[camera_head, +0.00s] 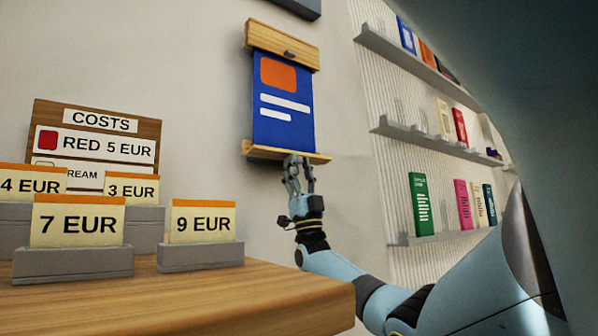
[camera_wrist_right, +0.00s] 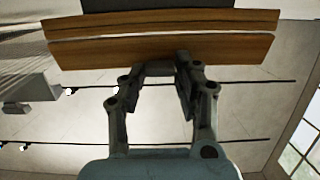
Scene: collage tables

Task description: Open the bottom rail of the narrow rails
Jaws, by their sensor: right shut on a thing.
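The narrow rails hang on the wall: a wooden top rail (camera_head: 283,45) and a wooden bottom rail (camera_head: 262,151), with a blue poster (camera_head: 284,105) with an orange block between them. My right gripper (camera_head: 298,163) reaches up from below and is shut on the bottom rail near its middle. My left gripper is not in view.
A wooden table (camera_head: 200,295) at the lower left carries price cards such as the 9 EUR card (camera_head: 202,222), and a COSTS board (camera_head: 98,135). Grey shelves (camera_head: 435,140) with books stand at the right.

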